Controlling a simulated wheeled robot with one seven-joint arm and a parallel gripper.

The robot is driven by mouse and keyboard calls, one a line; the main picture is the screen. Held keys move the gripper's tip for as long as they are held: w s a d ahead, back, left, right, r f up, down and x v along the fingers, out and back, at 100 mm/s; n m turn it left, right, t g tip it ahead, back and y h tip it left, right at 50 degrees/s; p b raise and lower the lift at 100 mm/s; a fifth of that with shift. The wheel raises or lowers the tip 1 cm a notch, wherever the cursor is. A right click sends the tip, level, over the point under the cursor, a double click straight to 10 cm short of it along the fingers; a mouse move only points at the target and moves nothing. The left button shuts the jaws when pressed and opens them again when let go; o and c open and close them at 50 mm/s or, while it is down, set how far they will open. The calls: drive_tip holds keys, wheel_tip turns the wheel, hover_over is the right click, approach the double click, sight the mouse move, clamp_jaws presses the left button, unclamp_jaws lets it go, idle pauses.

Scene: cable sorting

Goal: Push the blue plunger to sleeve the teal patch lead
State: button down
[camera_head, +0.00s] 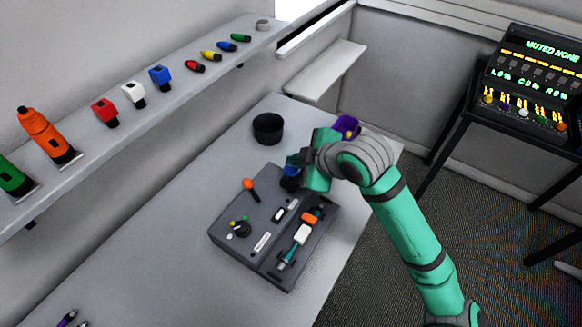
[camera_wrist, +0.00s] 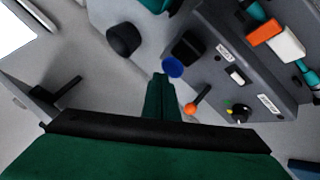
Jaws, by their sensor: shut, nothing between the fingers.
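The blue plunger (camera_head: 291,171) stands in a black collar at the far end of the grey machine (camera_head: 232,254). In the wrist view its round blue cap (camera_wrist: 173,67) shows just beyond my fingertips. My gripper (camera_head: 297,160) is shut and empty, close by the plunger and partly covering it in the head view. In the wrist view my gripper (camera_wrist: 160,77) points at the cap's near edge; I cannot tell whether they touch. The teal patch lead (camera_head: 290,252) lies in the channel on the machine's right side, by a white block (camera_head: 302,234) and an orange block (camera_head: 309,217).
An orange-knobbed lever (camera_head: 248,184) and a black dial (camera_head: 241,230) stand on the machine. A black cup (camera_head: 268,127) and a purple container (camera_head: 346,125) are farther back on the table (camera_head: 160,270). A wall shelf (camera_head: 130,115) holds coloured connectors and bottles.

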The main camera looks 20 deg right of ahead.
sight(294, 171)
drive_tip(key=shift+f, duration=1.25)
idle(1.3)
idle(0.5)
drive_tip(key=shift+r, duration=1.7)
wheel_tip(294, 171, up, 6)
drive_tip(key=shift+w, duration=0.1)
idle(0.5)
